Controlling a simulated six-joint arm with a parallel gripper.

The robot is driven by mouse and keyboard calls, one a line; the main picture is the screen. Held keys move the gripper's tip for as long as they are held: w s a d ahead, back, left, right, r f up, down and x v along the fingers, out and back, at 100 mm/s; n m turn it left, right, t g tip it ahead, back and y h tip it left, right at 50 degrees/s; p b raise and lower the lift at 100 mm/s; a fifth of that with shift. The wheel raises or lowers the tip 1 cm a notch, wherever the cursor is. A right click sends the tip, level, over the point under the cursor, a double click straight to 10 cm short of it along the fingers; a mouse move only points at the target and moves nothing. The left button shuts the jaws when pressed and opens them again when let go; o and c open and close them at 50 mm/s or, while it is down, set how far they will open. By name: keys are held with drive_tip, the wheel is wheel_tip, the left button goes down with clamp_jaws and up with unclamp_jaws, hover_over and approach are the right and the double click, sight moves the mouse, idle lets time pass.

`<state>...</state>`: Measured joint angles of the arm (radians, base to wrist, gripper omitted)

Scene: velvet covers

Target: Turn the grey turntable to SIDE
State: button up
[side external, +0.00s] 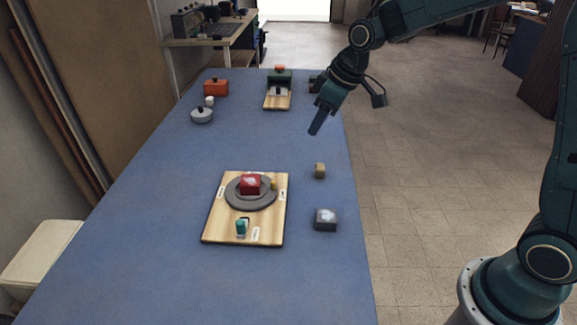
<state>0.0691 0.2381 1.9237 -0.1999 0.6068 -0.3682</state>
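The grey turntable (238,203) is a round disc on a wooden board (216,229) on the blue table. A red block (250,185) with a pale mark on top sits on the disc. A small yellow piece (274,184) is at the disc's right edge. Small white labels lie on the board at the left, right and front, too small to read. A teal piece (241,227) stands at the board's front. My gripper (316,127) is above the table's right side, behind and to the right of the board, touching nothing visible. Its fingers show edge-on, so their opening is unclear.
A grey block (325,220) and a small tan block (320,170) lie right of the board. At the back are an orange box (215,88), a lidded grey pot (202,115) and another wooden board (277,103) with a dark green fixture. The table's left front is clear.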

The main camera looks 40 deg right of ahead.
drive_tip(key=shift+c, duration=0.5)
drive_tip(key=shift+w+f, duration=0.1)
drive_tip(key=shift+f, duration=0.1)
clamp_jaws()
drive_tip(key=a+f+n+t, duration=0.1)
drive_tip(key=a+f+n, duration=0.1)
drive_tip(key=f, duration=0.5)
drive_tip(key=a+f+n+t, duration=0.2)
drive_tip(key=f+n, duration=0.1)
drive_tip(key=f, duration=0.5)
drive_tip(key=shift+w+a+n, duration=0.3)
drive_tip(key=shift+w+n, duration=0.1)
